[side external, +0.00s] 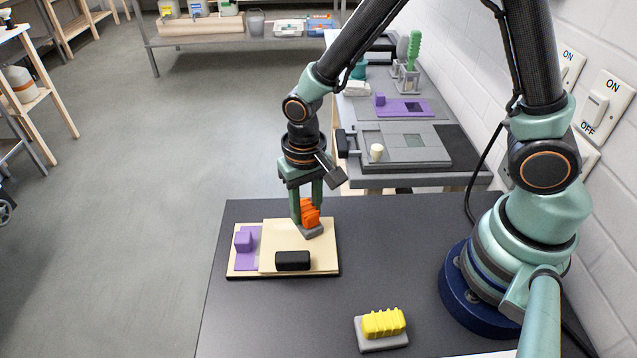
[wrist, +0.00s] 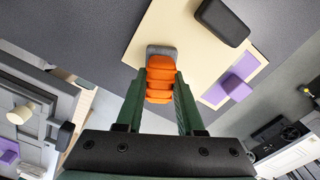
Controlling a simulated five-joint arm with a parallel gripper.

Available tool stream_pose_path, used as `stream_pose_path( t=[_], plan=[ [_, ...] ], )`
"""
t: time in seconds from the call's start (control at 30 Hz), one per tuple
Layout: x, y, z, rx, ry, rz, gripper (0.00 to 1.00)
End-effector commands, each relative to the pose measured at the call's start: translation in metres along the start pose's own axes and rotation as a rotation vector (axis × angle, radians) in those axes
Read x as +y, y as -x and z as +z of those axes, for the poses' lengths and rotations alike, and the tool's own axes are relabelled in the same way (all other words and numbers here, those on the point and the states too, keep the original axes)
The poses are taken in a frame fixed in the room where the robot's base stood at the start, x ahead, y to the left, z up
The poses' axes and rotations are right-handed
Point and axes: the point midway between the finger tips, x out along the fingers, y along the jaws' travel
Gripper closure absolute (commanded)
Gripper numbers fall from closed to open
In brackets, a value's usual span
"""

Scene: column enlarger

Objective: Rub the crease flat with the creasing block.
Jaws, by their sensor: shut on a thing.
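My gripper (side external: 307,212) is shut on the orange ribbed handle (side external: 310,213) of a block with a grey base (side external: 313,232). In the wrist view the orange handle (wrist: 160,78) sits between my two green fingers (wrist: 160,88), with the grey base (wrist: 161,50) beyond it. The block is at the far right part of a cream sheet (side external: 282,236), on or just above it; I cannot tell if it touches. A similar block with a yellow ribbed handle (side external: 384,322) stands on the dark table. No crease line can be made out.
A black block (side external: 292,261) lies on the sheet's near edge. A purple plate with a raised knob (side external: 243,241) is at its left. A grey bench with a purple plate (side external: 403,107) and grey fixtures stands behind.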

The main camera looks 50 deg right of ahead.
Motion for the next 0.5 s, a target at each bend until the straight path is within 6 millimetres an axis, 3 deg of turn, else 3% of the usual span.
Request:
stream_pose_path(
  t=[0.23, 0.5],
  plan=[
    [0.002, 0.0, 0.001, -0.002, -0.001, 0.001, 1.0],
    [0.021, 0.0, 0.011, -0.002, -0.001, 0.002, 1.0]
  ],
)
